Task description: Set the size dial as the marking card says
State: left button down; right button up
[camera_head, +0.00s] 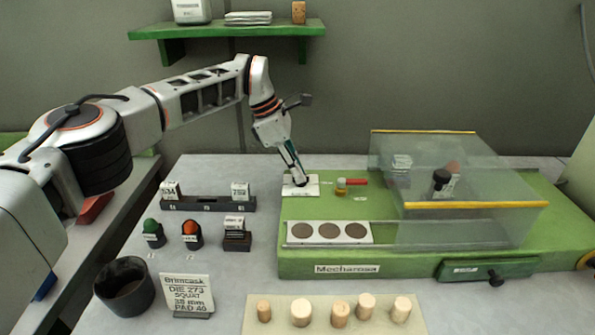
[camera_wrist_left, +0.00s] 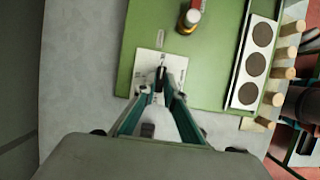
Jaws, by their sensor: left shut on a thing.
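The size dial appears as a white plate (camera_head: 311,189) with a small black knob (camera_head: 300,182) at the left end of the green machine. My left gripper (camera_head: 298,177) comes down from above and is shut on the knob. In the left wrist view the fingers (camera_wrist_left: 160,84) close around the dark knob, with the white plate (camera_wrist_left: 146,66) around it. The plate's markings are too small to read, and the fingers partly cover it. The marking card (camera_head: 187,294) stands upright at the front and reads Brimcask, DIE 273, SQUAT, 38 mm, PAD 40. My right gripper is not in view.
A red and yellow part (camera_head: 350,183) lies right of the dial. A clear guard (camera_head: 455,225) with yellow edges covers the machine's right side. Several corks stand on a beige mat (camera_head: 255,316). A dark cup (camera_head: 124,287), stamps and a die rack (camera_head: 207,203) stand left.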

pick_arm(q)
jog(key=c, duration=2.1)
grip_release()
jog(key=shift+c, duration=0.2)
jog(key=v, duration=1.2)
